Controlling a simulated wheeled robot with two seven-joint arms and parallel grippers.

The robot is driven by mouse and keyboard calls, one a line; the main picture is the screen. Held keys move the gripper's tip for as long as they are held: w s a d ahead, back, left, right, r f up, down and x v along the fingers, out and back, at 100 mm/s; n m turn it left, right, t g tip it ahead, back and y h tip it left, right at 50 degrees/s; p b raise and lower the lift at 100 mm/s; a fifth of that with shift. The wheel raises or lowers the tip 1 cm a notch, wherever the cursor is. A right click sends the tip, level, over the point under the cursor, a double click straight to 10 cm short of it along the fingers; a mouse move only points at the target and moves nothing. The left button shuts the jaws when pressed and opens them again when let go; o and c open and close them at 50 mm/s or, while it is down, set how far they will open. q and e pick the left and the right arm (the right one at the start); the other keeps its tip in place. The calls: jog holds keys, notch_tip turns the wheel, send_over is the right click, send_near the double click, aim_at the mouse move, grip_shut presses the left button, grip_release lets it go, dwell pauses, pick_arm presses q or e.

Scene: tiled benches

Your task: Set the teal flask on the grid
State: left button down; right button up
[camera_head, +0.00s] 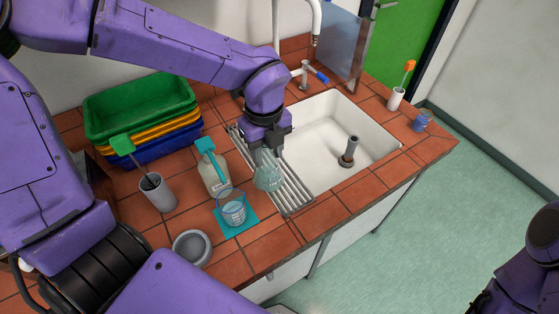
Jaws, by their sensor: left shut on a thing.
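The teal flask (268,178) is see-through and looks upright. My left gripper (268,150) points down from above and is shut on its upper part. The grid (291,200) is a rack of metal bars along the left side of the sink. The flask is over the left edge of the grid in the picture. I cannot tell whether its base touches the bars. The gripper and arm hide the flask's top and part of the grid's far end. My right arm shows at the lower right, but its gripper is out of view.
The white sink (327,125) with an upright drain pipe (349,150) lies right of the grid. To the left are a teal-topped bottle (214,178), a beaker (233,209) on a teal mat (247,227), a grey bowl (191,248), a brush cup (157,195) and stacked trays (140,105).

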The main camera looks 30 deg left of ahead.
pick_arm(q)
jog(key=w+f+b, duration=0.6)
jog(key=f, duration=0.4)
jog(key=shift+a, duration=0.25)
jog(key=c, duration=0.6)
grip_release()
jog(key=shift+w, duration=0.15)
notch_tip(320, 180, up, 12)
jog(key=shift+r+b, duration=0.2)
jog(key=shift+b, duration=0.55)
jog(key=shift+r, duration=0.1)
